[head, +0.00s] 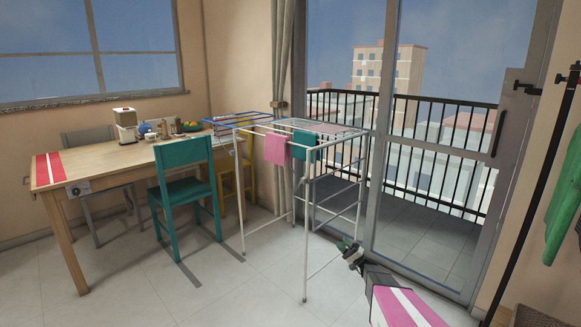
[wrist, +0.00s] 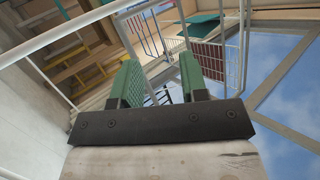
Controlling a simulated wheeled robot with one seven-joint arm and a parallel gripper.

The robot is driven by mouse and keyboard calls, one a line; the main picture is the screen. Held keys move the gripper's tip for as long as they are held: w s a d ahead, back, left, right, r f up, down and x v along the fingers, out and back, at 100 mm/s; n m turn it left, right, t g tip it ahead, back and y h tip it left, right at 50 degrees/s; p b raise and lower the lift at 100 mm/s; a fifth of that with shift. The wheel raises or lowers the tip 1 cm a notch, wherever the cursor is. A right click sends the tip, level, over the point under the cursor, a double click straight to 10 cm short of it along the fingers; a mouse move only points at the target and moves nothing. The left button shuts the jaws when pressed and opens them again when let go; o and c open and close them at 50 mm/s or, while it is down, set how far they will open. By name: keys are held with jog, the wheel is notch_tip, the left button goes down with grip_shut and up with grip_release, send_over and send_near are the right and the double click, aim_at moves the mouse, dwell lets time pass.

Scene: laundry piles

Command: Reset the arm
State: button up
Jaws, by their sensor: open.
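My gripper (head: 345,243) shows in the head view low at the foot of the balcony door, just right of the drying rack. Its two green fingers also show in the wrist view (wrist: 160,78), spread apart with nothing between them.
A white drying rack (head: 305,230) stands left of my gripper, with a pink cloth (head: 276,149) and a teal cloth (head: 304,147) on it. A teal chair (head: 184,162) and wooden table (head: 95,163) stand left. Front-left floor is clear.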

jog(key=s+a+r+n+g+h, duration=0.35)
jog(key=s+a+g+h, duration=0.65)
jog(key=s+a, duration=0.65)
jog(key=s+d+r+h, duration=0.2)
jog(key=s+d+h, duration=0.1)
jog(key=s, duration=0.3)
jog(key=s+d+r+h, duration=0.2)
jog(key=s+d+h, duration=0.1)
jog(key=s+h, duration=0.2)
jog(key=s+d+r+n+g+h, duration=0.1)
jog(key=s+d+r+h, duration=0.1)
jog(key=s, duration=0.7)
jog(key=shift+d+h, duration=0.7)
jog(key=shift+h, duration=0.7)
jog(key=shift+s+r, duration=0.1)
